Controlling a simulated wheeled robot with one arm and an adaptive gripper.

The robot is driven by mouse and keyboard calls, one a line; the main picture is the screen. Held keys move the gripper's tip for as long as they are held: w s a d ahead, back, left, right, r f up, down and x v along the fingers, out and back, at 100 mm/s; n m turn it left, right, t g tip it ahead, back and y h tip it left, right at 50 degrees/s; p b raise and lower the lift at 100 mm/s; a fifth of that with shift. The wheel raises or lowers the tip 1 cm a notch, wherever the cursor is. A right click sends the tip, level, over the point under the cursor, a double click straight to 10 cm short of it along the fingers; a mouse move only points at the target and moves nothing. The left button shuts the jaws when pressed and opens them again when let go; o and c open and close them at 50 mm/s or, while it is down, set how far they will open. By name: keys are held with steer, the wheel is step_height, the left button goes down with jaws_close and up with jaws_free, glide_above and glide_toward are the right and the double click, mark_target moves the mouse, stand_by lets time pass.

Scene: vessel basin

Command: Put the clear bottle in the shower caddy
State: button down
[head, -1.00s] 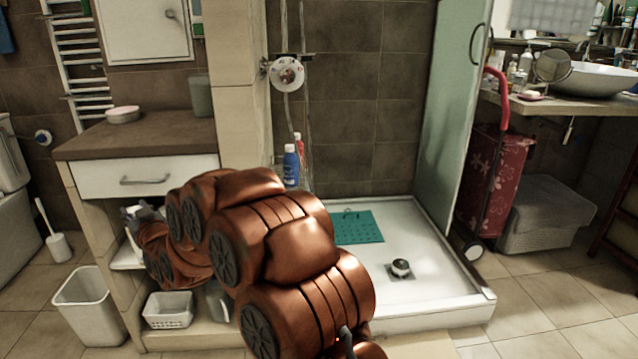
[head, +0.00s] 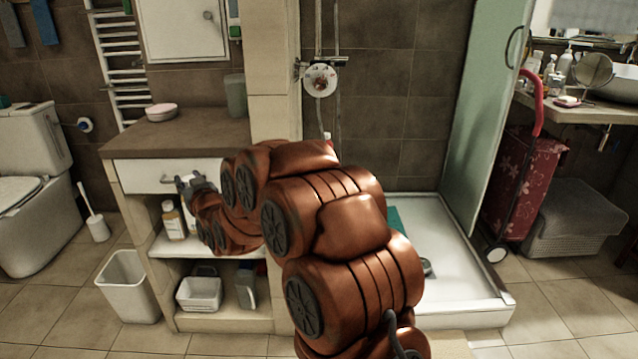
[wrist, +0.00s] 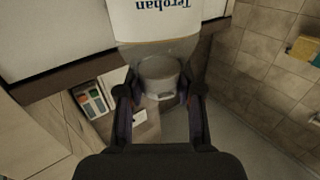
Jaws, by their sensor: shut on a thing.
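In the wrist view my gripper (wrist: 157,94) is shut on a clear bottle (wrist: 160,72) with a white label that reads "Terohan" upside down in the picture. The fingers press on both sides of its transparent part. In the head view my gripper (head: 194,186) is in front of the white drawer, above the open shelf; the held bottle cannot be made out there. The shower caddy is not clearly visible. A red bottle top (head: 328,139) shows above my arm at the shower wall, and my arm hides what is below it.
Bottles (head: 172,220) stand on the cabinet's middle shelf, and a white basket (head: 198,293) is on the lower one. The white shower tray (head: 450,268) is right of my arm, with a glass panel (head: 484,105) at its right edge. A waste bin (head: 132,287) stands left.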

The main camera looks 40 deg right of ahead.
steer(key=s+d+r+m+h, duration=0.1)
steer(key=s+d, duration=0.4)
steer(key=d, duration=0.8)
steer(key=s+d+r+m+g+h, duration=0.1)
steer(key=s+d+h, duration=0.2)
steer(key=d, duration=1.1)
steer(key=s+d+r+m+h, duration=0.1)
steer(key=s+d+m+h, duration=0.1)
steer(key=s+d, duration=0.6)
steer(key=d, duration=0.5)
steer(key=shift+s+d+r, duration=0.15)
steer(key=shift+d+r, duration=0.15)
